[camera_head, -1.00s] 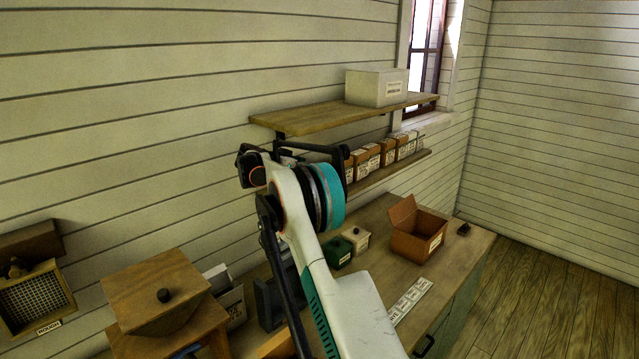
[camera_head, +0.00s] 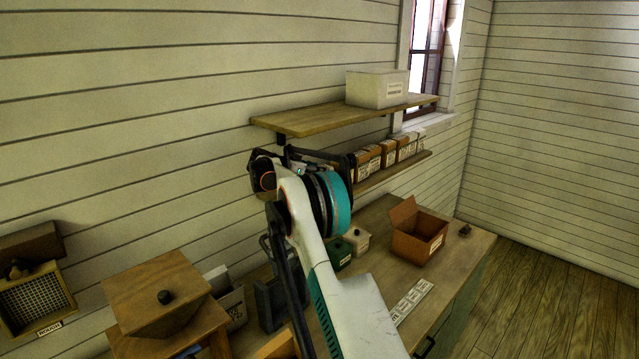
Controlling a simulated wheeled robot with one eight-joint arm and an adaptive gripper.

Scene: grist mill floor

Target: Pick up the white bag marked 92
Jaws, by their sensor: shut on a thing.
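My gripper (camera_head: 325,157) is in front of the left part of the lower wall shelf, partly hidden behind my own wrist. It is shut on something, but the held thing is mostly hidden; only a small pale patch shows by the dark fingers. A row of small brown and white bags or boxes with white labels (camera_head: 389,151) stands on the lower shelf (camera_head: 420,157), to the right of my gripper. Their marks are too small to read, so I cannot tell which is marked 92.
A white box (camera_head: 377,88) stands on the upper shelf (camera_head: 305,117). On the bench below are an open brown box (camera_head: 418,245), a green container (camera_head: 339,254), a cream container (camera_head: 357,240) and a labelled strip (camera_head: 412,302). A wooden hopper (camera_head: 160,290) stands lower left.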

